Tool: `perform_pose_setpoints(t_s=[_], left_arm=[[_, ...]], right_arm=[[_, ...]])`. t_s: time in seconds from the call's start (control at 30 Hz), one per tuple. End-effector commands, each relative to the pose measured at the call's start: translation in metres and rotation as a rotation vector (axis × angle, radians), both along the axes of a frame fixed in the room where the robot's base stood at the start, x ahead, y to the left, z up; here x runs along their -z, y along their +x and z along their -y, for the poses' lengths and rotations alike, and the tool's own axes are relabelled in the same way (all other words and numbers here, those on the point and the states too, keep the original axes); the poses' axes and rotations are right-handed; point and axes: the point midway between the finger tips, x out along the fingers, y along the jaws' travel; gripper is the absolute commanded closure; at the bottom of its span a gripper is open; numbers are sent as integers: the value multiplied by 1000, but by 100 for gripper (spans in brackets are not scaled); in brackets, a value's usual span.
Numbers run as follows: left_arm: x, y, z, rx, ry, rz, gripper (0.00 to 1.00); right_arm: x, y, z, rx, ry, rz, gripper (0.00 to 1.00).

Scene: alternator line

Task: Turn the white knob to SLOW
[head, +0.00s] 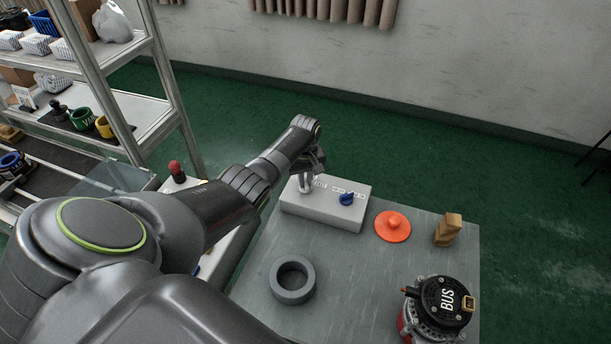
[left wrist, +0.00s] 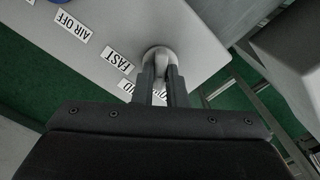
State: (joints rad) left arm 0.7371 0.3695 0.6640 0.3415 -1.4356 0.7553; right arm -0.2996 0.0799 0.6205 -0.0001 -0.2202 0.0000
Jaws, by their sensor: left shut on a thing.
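The white knob (left wrist: 157,54) sits on the top of the light grey control box (head: 324,209), near its left end in the head view. My left gripper (left wrist: 160,76) is shut on the knob from above, one finger on each side. In the head view my left gripper (head: 307,182) hides most of the knob. A FAST label (left wrist: 117,60) lies beside the knob in the left wrist view. Other labels near it are partly hidden by the fingers, so I cannot read SLOW or the pointer's setting. My right gripper is not in view.
A blue knob (head: 347,198) is on the same box, with an AIR OFF label (left wrist: 71,24). The grey table (head: 350,275) also bears an orange disc (head: 392,226), brown blocks (head: 448,229), a dark ring (head: 292,280) and a BUS alternator (head: 439,305). A shelf rack (head: 160,110) stands left.

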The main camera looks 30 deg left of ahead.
Motion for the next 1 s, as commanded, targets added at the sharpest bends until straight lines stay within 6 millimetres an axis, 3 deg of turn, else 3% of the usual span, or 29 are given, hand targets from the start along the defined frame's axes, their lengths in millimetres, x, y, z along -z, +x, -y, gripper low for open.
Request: perform_pose_setpoints(t_s=[0.63, 0.67, 0.8, 1.0], left_arm=[[-2, 2, -1, -62, 3, 6, 100], [-2, 2, -1, -62, 3, 6, 87], [-1, 1, -1, -62, 3, 5, 69], [-1, 1, -1, -61, 2, 3, 66]], right_arm=[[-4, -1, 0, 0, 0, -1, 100], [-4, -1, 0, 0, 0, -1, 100], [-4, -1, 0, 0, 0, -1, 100], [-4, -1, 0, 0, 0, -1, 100]])
